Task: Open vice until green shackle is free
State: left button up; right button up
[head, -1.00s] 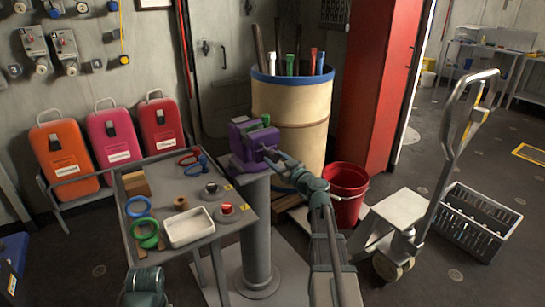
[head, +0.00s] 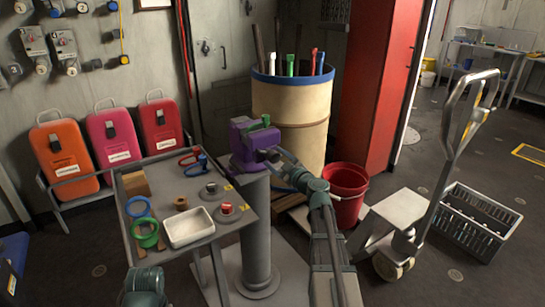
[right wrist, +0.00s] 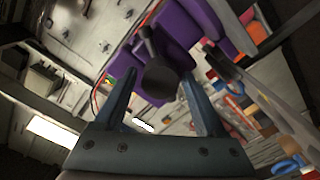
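The purple vice (head: 241,146) stands on a grey pedestal (head: 256,230) in the middle of the head view. A small green shackle (head: 258,127) shows at the top of the vice, between its jaws; whether the jaws still press on it is too small to tell. My right gripper (head: 273,154) is at the right front side of the vice. In the right wrist view my right gripper (right wrist: 160,82) has its fingers apart, with the dark end of the vice handle (right wrist: 158,80) between and beyond their tips, gaps showing on both sides. My left gripper is out of view.
A grey table (head: 162,168) left of the vice carries rings, shackles, a white tray (head: 188,228) and a brown block (head: 135,184). A cream barrel (head: 290,118) stands close behind the vice. A red bucket (head: 345,195) and a pallet truck (head: 400,220) are to the right.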

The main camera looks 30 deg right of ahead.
jog(key=s, duration=0.7)
jog(key=shift+d, duration=0.3)
dwell(0.5)
